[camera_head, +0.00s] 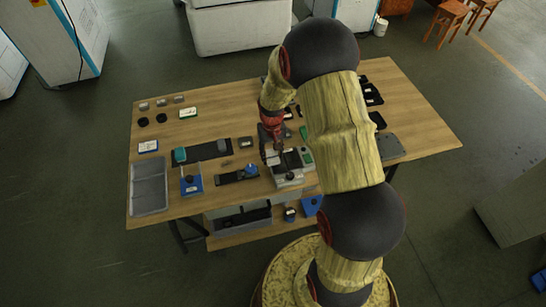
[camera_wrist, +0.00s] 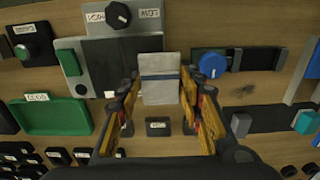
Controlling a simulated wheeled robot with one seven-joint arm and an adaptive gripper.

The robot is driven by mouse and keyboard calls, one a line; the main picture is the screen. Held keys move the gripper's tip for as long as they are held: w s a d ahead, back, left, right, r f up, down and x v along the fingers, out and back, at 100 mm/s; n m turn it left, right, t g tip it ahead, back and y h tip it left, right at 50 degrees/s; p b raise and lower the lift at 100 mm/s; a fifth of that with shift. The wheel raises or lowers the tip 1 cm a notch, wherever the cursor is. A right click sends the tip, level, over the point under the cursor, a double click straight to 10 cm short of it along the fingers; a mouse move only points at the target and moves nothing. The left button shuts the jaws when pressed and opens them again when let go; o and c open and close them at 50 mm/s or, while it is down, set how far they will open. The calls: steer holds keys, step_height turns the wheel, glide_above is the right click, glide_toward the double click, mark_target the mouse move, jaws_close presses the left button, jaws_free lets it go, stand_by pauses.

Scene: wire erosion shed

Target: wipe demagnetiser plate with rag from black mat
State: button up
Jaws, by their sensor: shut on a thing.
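My gripper (camera_wrist: 160,92) is shut on a pale grey-white block-like piece with a dark blue stripe, which looks like the rag (camera_wrist: 161,92). In the head view my gripper (camera_head: 271,156) hangs at the left side of the demagnetiser (camera_head: 288,177). The demagnetiser has a dark plate (camera_wrist: 118,52), a green panel with a black button, and a labelled black knob. In the wrist view the rag overlaps the plate's right end; I cannot tell whether it touches. A black mat (camera_head: 222,148) lies left of my gripper, with a teal block on it.
A dark fixture with a blue knob (camera_wrist: 212,65) stands close beside the demagnetiser. A green tray (camera_wrist: 50,117) and a small black block (camera_wrist: 158,128) are also near. A grey tray (camera_head: 149,187) lies at the table's left end. Bare wood shows between things.

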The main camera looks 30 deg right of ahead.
steer(key=shift+w+a+r+p, duration=0.1)
steer(key=shift+r+p, duration=0.15)
steer(key=shift+r, duration=0.2)
steer(key=shift+w+a+r+p, duration=0.1)
steer(key=shift+r+p, duration=0.1)
steer(key=shift+r, duration=0.25)
steer(key=shift+s+d+r+p, duration=0.1)
steer(key=shift+r+p, duration=0.9)
steer(key=shift+r, duration=0.65)
